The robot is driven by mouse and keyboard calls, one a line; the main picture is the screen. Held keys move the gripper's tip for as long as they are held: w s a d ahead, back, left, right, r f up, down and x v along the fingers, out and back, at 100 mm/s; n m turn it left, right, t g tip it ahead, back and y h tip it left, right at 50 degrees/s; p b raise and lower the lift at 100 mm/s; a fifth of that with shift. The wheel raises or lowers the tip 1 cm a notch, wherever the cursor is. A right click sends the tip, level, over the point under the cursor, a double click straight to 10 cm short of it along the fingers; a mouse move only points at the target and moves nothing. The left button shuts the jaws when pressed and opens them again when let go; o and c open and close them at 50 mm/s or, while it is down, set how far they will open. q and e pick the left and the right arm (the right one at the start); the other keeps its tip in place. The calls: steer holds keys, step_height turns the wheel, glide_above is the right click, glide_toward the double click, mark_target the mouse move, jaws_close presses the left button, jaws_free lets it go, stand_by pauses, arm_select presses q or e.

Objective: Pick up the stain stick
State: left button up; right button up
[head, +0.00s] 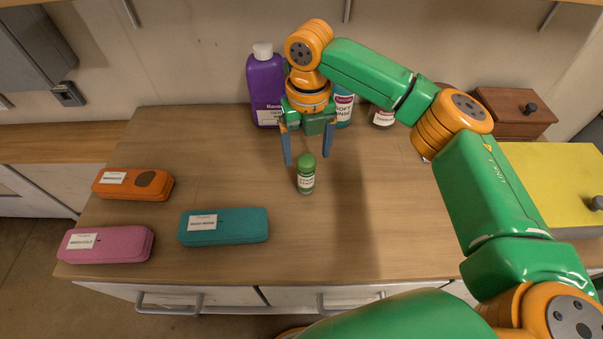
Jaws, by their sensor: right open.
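The stain stick looks to be the small bottle (306,174) with a green cap and a white label. It stands upright on the wooden counter (350,220), near its middle. My right gripper (308,160) is open, with its two blue-grey fingers pointing down. In the picture the green cap shows between the fingertips, with one finger to its left and one to its right. I cannot tell how far the fingers are from the bottle in depth. The bottle's label is too small to read fully. My left gripper is not in view.
A purple bottle (265,88), a teal bottle (344,108) and a jar (381,117) stand at the back. Orange (133,184), pink (106,245) and teal (224,227) cases lie at left. A brown box (513,108) and yellow box (550,185) are at right.

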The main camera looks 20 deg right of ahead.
mark_target(306, 175)
steer(key=shift+s+f, duration=0.1)
steer(key=shift+f, duration=0.15)
steer(key=shift+s+f+p, duration=0.25)
steer(key=shift+f+p, duration=0.05)
steer(key=shift+p, duration=0.05)
step_height(306, 175, down, 6)
steer(key=shift+a+r+p, duration=0.1)
steer(key=shift+a+p, duration=0.05)
steer(key=shift+p, duration=0.6)
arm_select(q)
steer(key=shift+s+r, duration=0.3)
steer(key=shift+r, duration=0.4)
arm_select(e)
steer(key=shift+s, duration=0.1)
jaws_close()
